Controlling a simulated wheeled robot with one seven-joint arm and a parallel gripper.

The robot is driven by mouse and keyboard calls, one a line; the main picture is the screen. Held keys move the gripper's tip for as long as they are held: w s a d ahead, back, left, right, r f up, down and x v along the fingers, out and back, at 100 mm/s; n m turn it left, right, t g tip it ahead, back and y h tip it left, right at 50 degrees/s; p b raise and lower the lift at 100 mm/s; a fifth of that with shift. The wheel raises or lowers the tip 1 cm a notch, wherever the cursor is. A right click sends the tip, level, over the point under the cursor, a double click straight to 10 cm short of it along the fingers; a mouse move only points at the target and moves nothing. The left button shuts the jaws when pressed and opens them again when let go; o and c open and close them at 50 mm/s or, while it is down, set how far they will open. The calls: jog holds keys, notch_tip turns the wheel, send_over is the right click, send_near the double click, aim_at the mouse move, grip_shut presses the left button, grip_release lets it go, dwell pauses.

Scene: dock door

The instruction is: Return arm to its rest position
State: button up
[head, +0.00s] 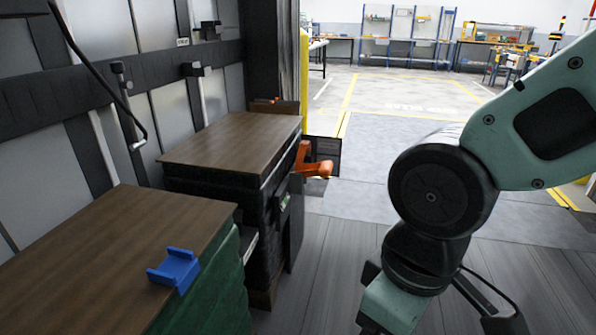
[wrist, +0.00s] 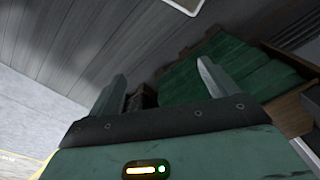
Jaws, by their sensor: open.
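My arm shows on the right side of the head view, bent, with its lower part running out of the bottom of the picture. My gripper (wrist: 160,88) shows in the wrist view with its two fingers wide apart and nothing between them. It is not clearly visible in the head view. Beyond the fingers in the wrist view is a green-sided stack (wrist: 225,72) with wooden edges, apart from the fingers as far as I can tell.
Two wood-topped stacks stand along the left wall, a near one (head: 110,250) with a blue bracket (head: 174,269) on its edge, and a farther one (head: 232,142). An orange part (head: 315,168) sticks out beside the farther one. Grey floor (head: 335,240) between stacks and arm is clear.

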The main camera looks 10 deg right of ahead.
notch_tip(320, 180, up, 19)
jog(key=p, duration=1.7)
